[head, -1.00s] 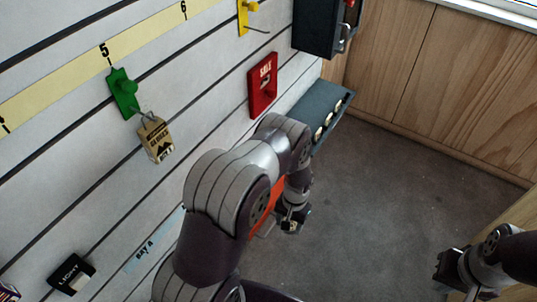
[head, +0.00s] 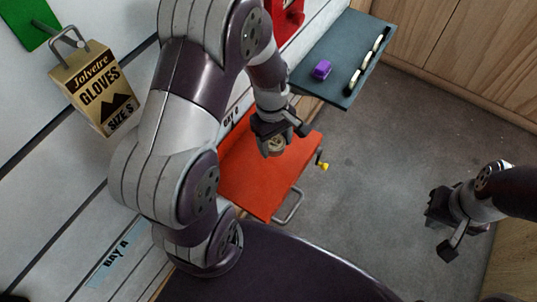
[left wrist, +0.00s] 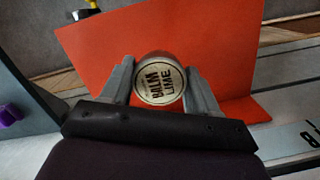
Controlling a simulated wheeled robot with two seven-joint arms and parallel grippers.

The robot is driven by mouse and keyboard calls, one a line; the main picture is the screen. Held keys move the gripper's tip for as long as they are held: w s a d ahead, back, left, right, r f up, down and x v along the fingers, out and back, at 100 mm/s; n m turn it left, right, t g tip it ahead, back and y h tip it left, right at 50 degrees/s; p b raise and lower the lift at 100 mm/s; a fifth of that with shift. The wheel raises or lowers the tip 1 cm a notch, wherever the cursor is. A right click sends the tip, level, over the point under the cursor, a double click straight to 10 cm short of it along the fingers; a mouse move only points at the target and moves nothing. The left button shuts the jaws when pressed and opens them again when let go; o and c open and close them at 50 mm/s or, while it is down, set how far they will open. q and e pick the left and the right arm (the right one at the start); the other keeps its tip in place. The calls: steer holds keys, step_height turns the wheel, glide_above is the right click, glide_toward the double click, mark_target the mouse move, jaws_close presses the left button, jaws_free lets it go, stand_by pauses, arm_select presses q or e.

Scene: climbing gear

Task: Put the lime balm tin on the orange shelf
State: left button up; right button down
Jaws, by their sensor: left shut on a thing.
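The lime balm tin (left wrist: 160,80) is round, with a pale lid that reads "BALM LIME" in the left wrist view. My left gripper (head: 277,141) is shut on it, one finger on each side. The tin (head: 276,146) is over the back part of the orange shelf (head: 255,184); I cannot tell whether it touches the surface. The shelf also shows behind the tin in the left wrist view (left wrist: 225,45). My right gripper (head: 441,226) hangs over the floor at the right, away from the shelf; its finger gap is unclear.
A yellow-tipped peg (head: 322,165) and a metal loop (head: 289,208) are at the orange shelf's edge.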

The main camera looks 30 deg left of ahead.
arm_select(q)
steer(key=shift+s+a+f, duration=0.3)
steer(key=shift+a+f, duration=0.1)
steer(key=shift+a, duration=0.1)
steer(key=shift+s+a+f, duration=0.1)
steer(key=shift+f, duration=0.15)
step_height(320, 180, down, 3)
steer(key=shift+f+b, duration=0.1)
steer(key=shift+b, duration=0.7)
steer(key=shift+f, duration=0.25)
steer(key=shift+r, duration=0.1)
steer(key=o, duration=1.1)
steer(key=shift+c, duration=0.2)
